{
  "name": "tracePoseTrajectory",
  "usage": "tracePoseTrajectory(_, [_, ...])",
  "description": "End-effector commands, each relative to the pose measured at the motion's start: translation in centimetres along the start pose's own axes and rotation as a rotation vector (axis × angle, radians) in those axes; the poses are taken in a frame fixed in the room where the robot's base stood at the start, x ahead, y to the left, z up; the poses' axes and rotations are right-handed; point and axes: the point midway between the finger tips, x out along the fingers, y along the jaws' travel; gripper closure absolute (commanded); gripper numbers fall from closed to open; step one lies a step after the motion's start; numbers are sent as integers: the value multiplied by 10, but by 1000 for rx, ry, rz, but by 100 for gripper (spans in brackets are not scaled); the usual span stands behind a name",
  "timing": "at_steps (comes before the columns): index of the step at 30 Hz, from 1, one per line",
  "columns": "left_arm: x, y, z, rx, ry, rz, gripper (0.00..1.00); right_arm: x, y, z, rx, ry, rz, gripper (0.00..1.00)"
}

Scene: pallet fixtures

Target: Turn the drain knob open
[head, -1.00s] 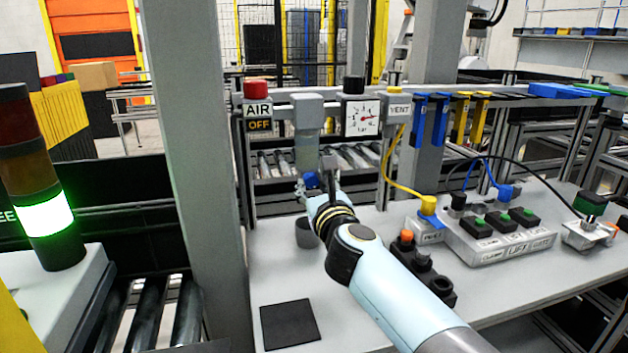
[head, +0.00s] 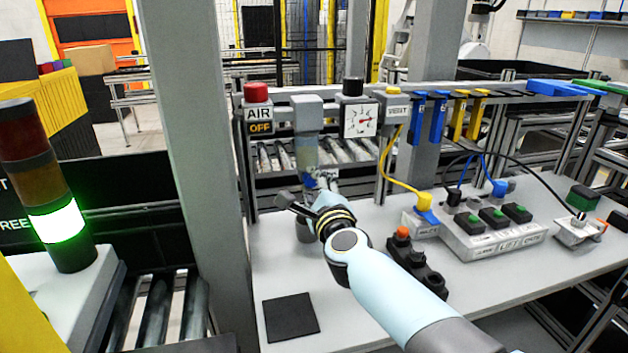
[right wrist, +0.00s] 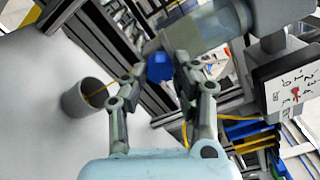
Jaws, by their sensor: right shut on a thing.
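The blue drain knob (right wrist: 160,67) sits at the bottom end of the clear filter bowl (right wrist: 222,20) in the right wrist view. In the head view the bowl (head: 307,152) hangs below a grey housing, and the knob (head: 309,182) shows only in part. My right gripper (right wrist: 158,76) is shut on the knob, one finger on each side. In the head view my right gripper (head: 312,193) is tilted under the bowl. A grey cup (right wrist: 84,98) stands below on the bench, and a thin yellow line shows at its mouth. My left gripper is not in view.
The AIR OFF box (head: 259,113), the gauge (head: 359,120) and the VENT block (head: 396,107) are on the rail around the bowl. A black pad (head: 290,317) lies on the bench. A lift button box (head: 495,235) stands right of my arm.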

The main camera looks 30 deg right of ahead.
Motion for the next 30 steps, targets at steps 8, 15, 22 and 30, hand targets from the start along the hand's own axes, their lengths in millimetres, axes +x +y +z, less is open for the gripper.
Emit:
tracePoseTrajectory(8, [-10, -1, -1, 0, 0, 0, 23, -1, 0, 0, -174, 0, 4, 100])
tracePoseTrajectory(15, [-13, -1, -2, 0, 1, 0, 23, -1, 1, 0, -253, 0, 4, 100])
tracePoseTrajectory(22, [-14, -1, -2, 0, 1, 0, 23, -1, 2, -1, -276, 0, 4, 100])
tracePoseTrajectory(30, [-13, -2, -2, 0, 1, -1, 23, -1, 2, -1, -276, 0, 4, 100])
